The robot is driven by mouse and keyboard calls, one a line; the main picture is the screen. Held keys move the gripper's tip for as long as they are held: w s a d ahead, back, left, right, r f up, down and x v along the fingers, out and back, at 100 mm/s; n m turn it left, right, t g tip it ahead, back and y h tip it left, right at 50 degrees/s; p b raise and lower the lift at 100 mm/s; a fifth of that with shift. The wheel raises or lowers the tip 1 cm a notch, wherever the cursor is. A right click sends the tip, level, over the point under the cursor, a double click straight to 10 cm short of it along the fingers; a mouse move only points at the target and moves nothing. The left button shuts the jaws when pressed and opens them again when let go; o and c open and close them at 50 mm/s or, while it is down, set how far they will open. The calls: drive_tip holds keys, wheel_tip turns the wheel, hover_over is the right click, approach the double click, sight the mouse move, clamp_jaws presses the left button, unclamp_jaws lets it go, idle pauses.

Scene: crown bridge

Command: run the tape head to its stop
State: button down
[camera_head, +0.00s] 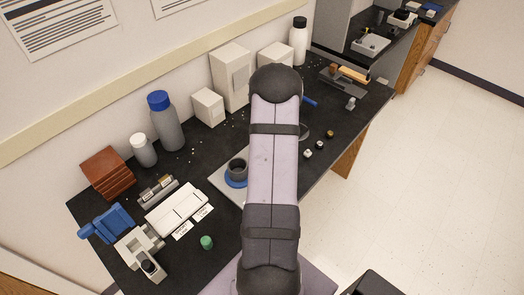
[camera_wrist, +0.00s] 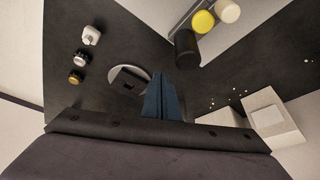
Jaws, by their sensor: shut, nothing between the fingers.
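I cannot tell for sure which part is the tape head. A grey tool with an orange-tan handle (camera_head: 352,74) lies on the bench at the far right end, and a blue device (camera_head: 107,225) stands at the near left; either may belong to it. My gripper (camera_wrist: 158,80) shows in the wrist view as two dark blue fingers, shut together and empty above the black bench. A round grey disc with a black block (camera_wrist: 130,78) is just left of the fingertips. In the head view my arm hides most of the gripper.
Three small capped pieces (camera_wrist: 84,57) stand left in the wrist view. A black cylinder (camera_wrist: 186,50) and yellow cap (camera_wrist: 203,22) are by the grey plate. White boxes (camera_head: 231,76) and bottles (camera_head: 166,120) line the wall. A black cup (camera_head: 237,168) stands left of my arm.

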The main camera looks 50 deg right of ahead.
drive_tip(key=shift+a, duration=0.4)
drive_tip(key=shift+a+b, duration=0.35)
drive_tip(key=shift+a+b, duration=0.3)
drive_tip(key=shift+a, duration=0.35)
drive_tip(key=shift+a+b, duration=0.3)
drive_tip(key=shift+a, duration=0.4)
drive_tip(key=shift+a+b, duration=0.8)
drive_tip(key=shift+a, duration=0.25)
drive_tip(key=shift+d, duration=0.1)
drive_tip(key=shift+d+p, duration=0.4)
drive_tip(key=shift+d, duration=0.3)
